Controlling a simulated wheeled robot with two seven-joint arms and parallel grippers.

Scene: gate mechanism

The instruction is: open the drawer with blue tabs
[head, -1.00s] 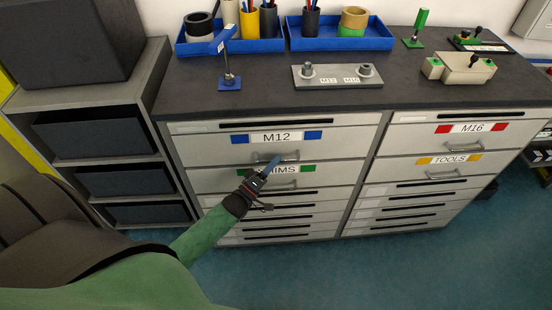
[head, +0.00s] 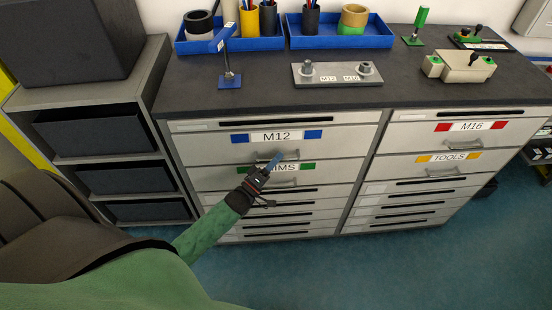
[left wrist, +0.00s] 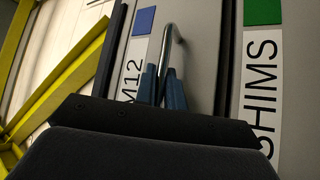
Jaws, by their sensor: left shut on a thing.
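The drawer with blue tabs (head: 231,152) is labelled M12 and looks closed, at the top of the left cabinet column. Its blue tabs flank the M12 label (head: 276,137). My left gripper (head: 274,160) is shut on the drawer's handle (head: 292,155), partly hiding it from the head view. In the left wrist view, the blue fingers (left wrist: 164,86) meet the silver handle (left wrist: 178,34) beside the M12 label (left wrist: 131,78). My right gripper is not in view.
The green-tabbed SHIMS drawer (head: 330,176) is directly below. M16 (head: 410,137) and TOOLS (head: 402,167) drawers are to the right. The worktop (head: 190,99) carries blue trays (head: 230,45) and fixtures. An open shelf unit (head: 150,75) stands left.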

